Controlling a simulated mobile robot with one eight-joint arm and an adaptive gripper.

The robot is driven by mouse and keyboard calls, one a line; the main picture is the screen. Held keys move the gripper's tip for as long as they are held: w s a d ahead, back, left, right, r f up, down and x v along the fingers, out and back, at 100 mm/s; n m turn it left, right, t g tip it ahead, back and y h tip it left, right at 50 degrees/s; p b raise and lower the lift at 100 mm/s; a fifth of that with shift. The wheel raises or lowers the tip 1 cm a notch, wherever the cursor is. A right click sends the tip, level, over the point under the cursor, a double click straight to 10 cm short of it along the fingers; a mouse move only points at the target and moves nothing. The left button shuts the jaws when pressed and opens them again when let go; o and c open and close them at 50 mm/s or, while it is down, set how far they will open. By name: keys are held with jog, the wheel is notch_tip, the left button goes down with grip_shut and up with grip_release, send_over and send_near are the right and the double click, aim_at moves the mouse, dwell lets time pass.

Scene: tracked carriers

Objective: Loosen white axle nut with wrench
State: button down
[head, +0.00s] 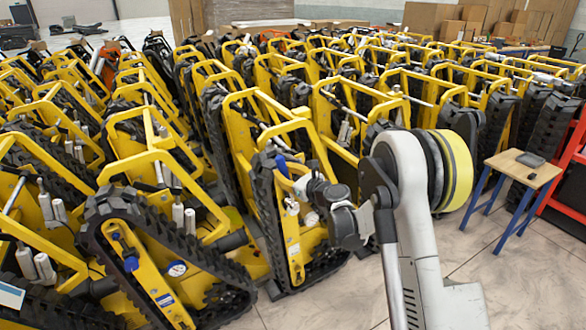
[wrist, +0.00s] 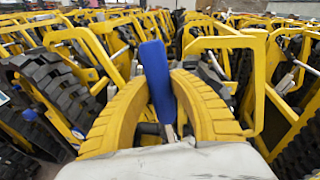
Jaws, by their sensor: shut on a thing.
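I cannot tell whether one is the white axle nut. The working end of the wrench is hidden.
Yellow carriers with black tracks stand in dense rows. A small wooden-topped table (head: 520,168) with blue legs stands at the right. Bare floor (head: 480,235) lies between it and my arm.

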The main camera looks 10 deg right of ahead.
jog(key=d, duration=0.1)
jog(key=w+d+m+t+h, duration=0.1)
jog(key=w+d+t+h, duration=0.1)
jog(key=shift+d+f+m, duration=0.2)
jog(key=shift+d+m, duration=0.1)
jog(key=shift+m, duration=0.1)
jog(key=shift+w, duration=0.1)
jog(key=w+d+f+m+b, duration=0.4)
jog(key=w+d+m, duration=0.4)
jog(key=d+m, duration=0.3)
jog(key=shift+d+b, duration=0.35)
jog(key=shift+d, duration=0.3)
jog(key=shift+x, duration=1.35)
dwell(2.3)
